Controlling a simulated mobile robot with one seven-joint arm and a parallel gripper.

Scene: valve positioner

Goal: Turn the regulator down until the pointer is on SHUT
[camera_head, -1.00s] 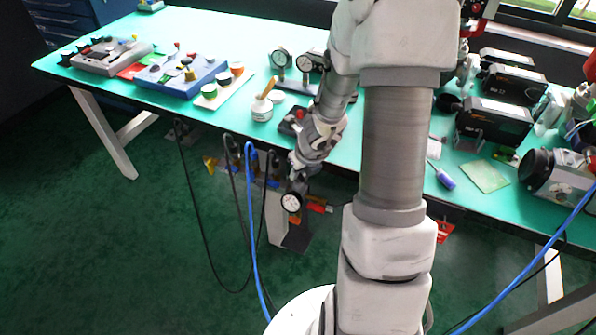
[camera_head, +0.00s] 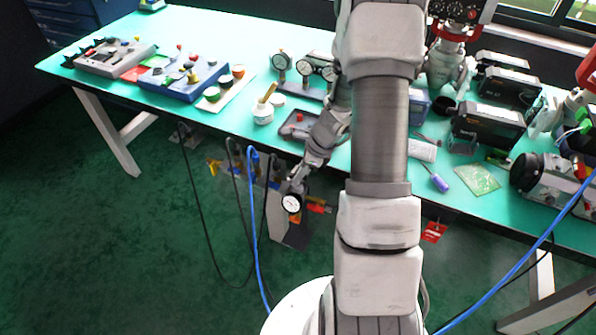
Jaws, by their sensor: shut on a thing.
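The regulator's round gauge (camera_head: 291,203), with a white dial and dark rim, shows below the table's front edge, left of the middle. Its pointer and any SHUT mark are too small to read. My gripper (camera_head: 294,187) reaches down to the regulator, just above the gauge, and is shut on the regulator's knob. The knob itself is mostly hidden by the gripper. An orange-red part (camera_head: 318,206) sits just right of the gauge.
A grey upright post (camera_head: 278,222) stands below the gauge. A blue cable (camera_head: 252,210) and black cables hang left of it. The green table (camera_head: 215,128) above holds a blue control box (camera_head: 190,85), small gauges (camera_head: 304,67) and dark boxes (camera_head: 487,126).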

